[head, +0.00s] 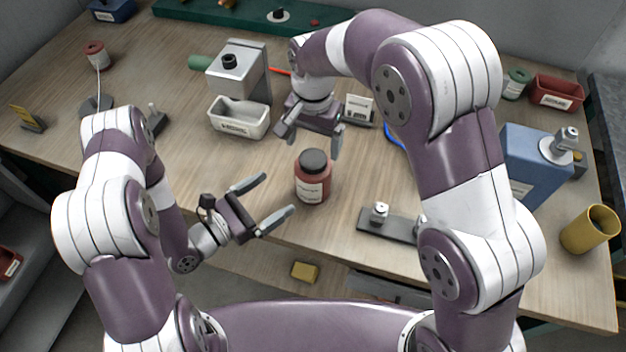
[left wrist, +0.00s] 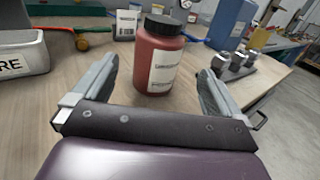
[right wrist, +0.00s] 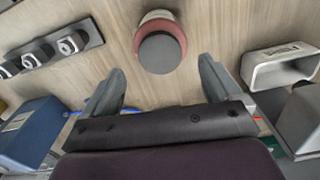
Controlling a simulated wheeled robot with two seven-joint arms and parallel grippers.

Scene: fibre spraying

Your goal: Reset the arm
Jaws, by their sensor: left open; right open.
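My left gripper (head: 264,206) is open and empty at the table's front edge, to the left of a red-brown bottle with a black lid (head: 313,178). In the left wrist view the bottle (left wrist: 158,60) stands upright beyond and between the open fingers (left wrist: 158,95), apart from them. My right gripper (head: 309,140) is open and empty above the table behind the bottle, its fingers pointing down. In the right wrist view the bottle (right wrist: 160,45) lies ahead of the open fingers (right wrist: 163,85), not between them.
A white tray (head: 238,121) and a grey metal box (head: 238,72) stand left of my right gripper. A dark plate with metal fittings (head: 393,226), a blue box (head: 532,165) and a yellow cup (head: 590,230) are at the right. A yellow block (head: 304,272) lies below the table edge.

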